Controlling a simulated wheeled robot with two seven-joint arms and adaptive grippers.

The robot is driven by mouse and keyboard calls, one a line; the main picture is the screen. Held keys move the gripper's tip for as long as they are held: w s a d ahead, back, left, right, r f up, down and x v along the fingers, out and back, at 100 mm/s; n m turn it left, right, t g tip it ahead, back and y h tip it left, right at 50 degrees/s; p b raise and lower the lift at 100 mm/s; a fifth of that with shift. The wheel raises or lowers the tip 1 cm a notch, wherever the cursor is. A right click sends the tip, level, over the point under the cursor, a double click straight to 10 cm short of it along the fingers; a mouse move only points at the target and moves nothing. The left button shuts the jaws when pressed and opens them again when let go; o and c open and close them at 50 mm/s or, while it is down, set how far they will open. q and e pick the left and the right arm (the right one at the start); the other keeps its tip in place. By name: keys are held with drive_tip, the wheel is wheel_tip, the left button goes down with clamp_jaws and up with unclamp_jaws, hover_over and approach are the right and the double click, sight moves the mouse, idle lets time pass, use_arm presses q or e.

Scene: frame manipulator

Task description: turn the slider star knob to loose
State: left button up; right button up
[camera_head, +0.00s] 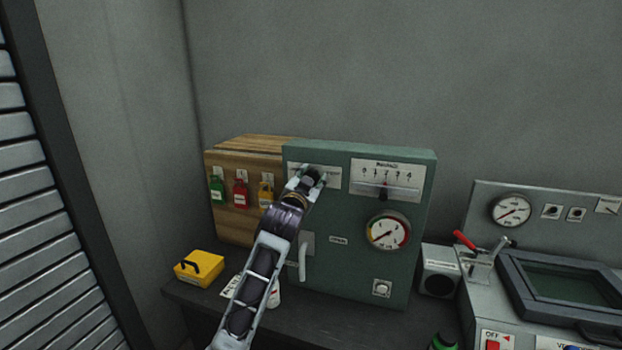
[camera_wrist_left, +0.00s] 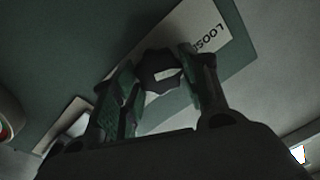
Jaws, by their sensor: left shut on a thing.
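The slider star knob (camera_wrist_left: 160,72) is a dark, lobed knob with a pale mark on its face, on a white label plate (camera_wrist_left: 208,35) that reads "LOOSE" beside it. My left gripper (camera_wrist_left: 162,68) is shut on the knob, with one finger on each side of it. In the head view my left gripper (camera_head: 313,174) reaches the upper left of the green panel (camera_head: 345,260) and hides the knob; part of the label plate (camera_head: 333,181) shows. Whether the knob's mark lines up with "LOOSE" I cannot tell. My right gripper is not in view.
Right of the knob are a slider scale (camera_head: 387,176) and a round gauge (camera_head: 388,231). A white handle (camera_head: 302,264) is below my gripper. A wooden box (camera_head: 232,190) with padlocks stands left, a yellow case (camera_head: 199,268) in front. A grey machine (camera_head: 520,220) stands right.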

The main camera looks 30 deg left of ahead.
use_arm(q)
drive_tip(key=shift+f+n, duration=0.2)
drive_tip(key=shift+n, duration=0.5)
drive_tip(key=o, duration=1)
drive_tip(key=shift+r, duration=0.1)
drive_tip(key=v, duration=0.7)
drive_tip(key=shift+s, duration=0.25)
